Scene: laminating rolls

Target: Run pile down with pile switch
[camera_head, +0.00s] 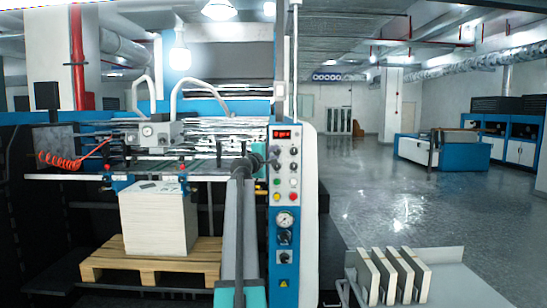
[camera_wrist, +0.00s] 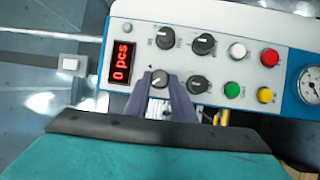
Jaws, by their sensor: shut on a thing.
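The pile (camera_head: 158,222) is a white stack of sheets on a wooden pallet (camera_head: 150,262), inside the machine at left. The control panel (camera_head: 284,190) stands right of it and also shows in the wrist view (camera_wrist: 215,35). No label I can read shows whether this knob is the pile switch. In the head view my arm partly hides the panel's left edge.
Other knobs (camera_wrist: 203,43) and white, red, green and yellow buttons (camera_wrist: 269,57) sit close right of my fingers. A gauge (camera_wrist: 310,84) is at the panel's right. A grey table with pale blocks (camera_head: 400,272) stands front right. The floor (camera_head: 385,190) behind it is open.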

